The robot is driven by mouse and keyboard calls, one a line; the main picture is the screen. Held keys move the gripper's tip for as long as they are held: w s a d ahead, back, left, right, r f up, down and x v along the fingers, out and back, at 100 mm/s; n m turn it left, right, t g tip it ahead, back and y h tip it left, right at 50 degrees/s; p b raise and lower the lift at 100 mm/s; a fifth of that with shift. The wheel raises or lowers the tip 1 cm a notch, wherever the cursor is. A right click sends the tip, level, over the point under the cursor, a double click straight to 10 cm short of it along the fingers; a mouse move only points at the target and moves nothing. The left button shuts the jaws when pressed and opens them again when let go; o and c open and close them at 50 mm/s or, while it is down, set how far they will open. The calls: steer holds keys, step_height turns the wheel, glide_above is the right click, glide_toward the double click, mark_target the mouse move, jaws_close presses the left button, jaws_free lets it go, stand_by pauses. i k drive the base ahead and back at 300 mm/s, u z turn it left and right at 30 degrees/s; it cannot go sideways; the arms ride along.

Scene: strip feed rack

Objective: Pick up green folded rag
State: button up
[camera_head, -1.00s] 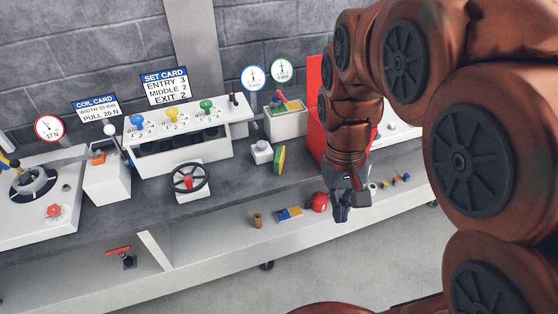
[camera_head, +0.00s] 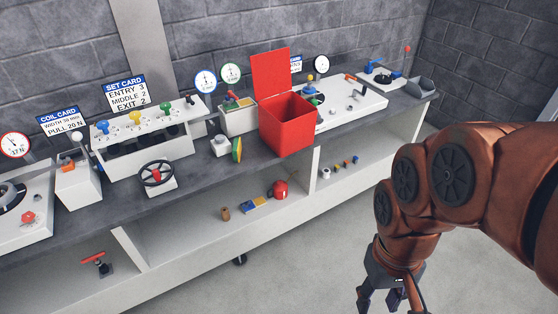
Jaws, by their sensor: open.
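I cannot surely make out a green folded rag. A green and yellow piece (camera_head: 237,149) stands on edge at the front of the bench, left of the red bin. A small green and red item (camera_head: 236,98) shows at the top of a pale box (camera_head: 240,121) behind it; it is too small to identify. My gripper (camera_head: 391,303) hangs at the lower right, pointing down over the floor in front of the bench. Its fingers are spread, and their tips are partly cut off by the frame edge. It is well apart from the bench items.
An open red bin (camera_head: 287,134) stands on the bench. A lever rack (camera_head: 150,140), a handwheel (camera_head: 157,174) and several gauges fill the left. The lower shelf (camera_head: 200,240) holds a red round item (camera_head: 278,189) and small parts. Open floor (camera_head: 300,270) lies in front.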

mark_target(236, 151)
steer(key=z, duration=1.55)
steer(key=i, duration=0.15)
steer(key=u, duration=1.55)
steer(key=i, duration=1.25)
steer(key=u, duration=1.65)
steer(key=i, duration=0.5)
steer(key=u, duration=0.5)
